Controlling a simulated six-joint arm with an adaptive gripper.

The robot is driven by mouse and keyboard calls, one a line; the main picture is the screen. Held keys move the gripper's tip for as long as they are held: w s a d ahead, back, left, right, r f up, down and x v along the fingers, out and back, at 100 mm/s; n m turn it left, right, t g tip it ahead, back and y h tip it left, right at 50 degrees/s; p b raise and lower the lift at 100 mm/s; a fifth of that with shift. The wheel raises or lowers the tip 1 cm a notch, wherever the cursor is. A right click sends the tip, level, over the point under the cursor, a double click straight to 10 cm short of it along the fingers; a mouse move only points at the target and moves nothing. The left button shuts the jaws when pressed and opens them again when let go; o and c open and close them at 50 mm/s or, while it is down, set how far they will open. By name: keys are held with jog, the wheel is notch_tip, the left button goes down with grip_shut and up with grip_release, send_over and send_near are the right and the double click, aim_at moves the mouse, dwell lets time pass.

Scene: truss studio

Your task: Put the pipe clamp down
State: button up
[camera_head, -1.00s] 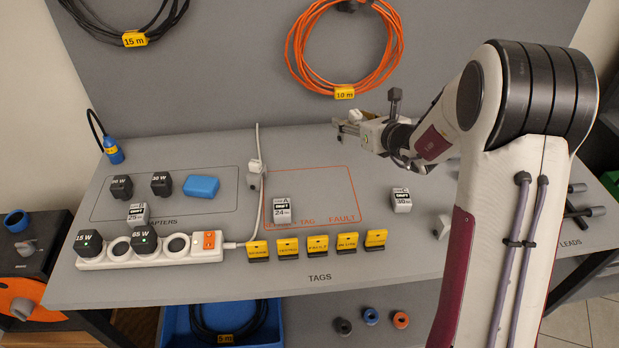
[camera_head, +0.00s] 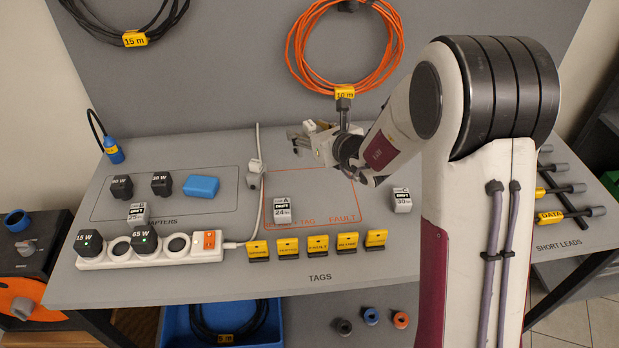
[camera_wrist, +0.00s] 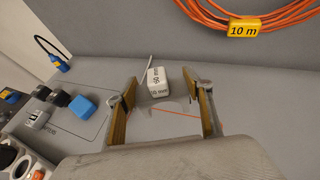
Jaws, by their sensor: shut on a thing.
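My gripper (camera_head: 304,139) is over the back of the bench, behind the orange-outlined area (camera_head: 358,200). It is shut on the pipe clamp (camera_head: 309,126), a small pale block that shows above the fingers. In the wrist view the clamp (camera_wrist: 158,82) is white with dark printed lettering and sits between the two fingers, beyond the palm. Its lower part is pale grey and partly merges with the bench behind it. The clamp's height above the bench is hard to tell.
Labelled blocks A (camera_head: 283,210), B (camera_head: 137,213) and C (camera_head: 402,200) stand on the bench. Several yellow tags (camera_head: 318,245) line the front, beside a power strip (camera_head: 150,250). An orange cable coil (camera_head: 290,40) hangs on the back panel. The outlined area's middle is clear.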

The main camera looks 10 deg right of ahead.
jog(key=shift+f, duration=3.1)
jog(key=shift+f, duration=0.1)
jog(key=shift+f, duration=1.75)
jog(key=shift+f, duration=0.1)
jog(key=o, duration=1.3)
jog(key=shift+c, duration=0.2)
jog(key=shift+s, duration=0.1)
jog(key=shift+v, duration=3.7)
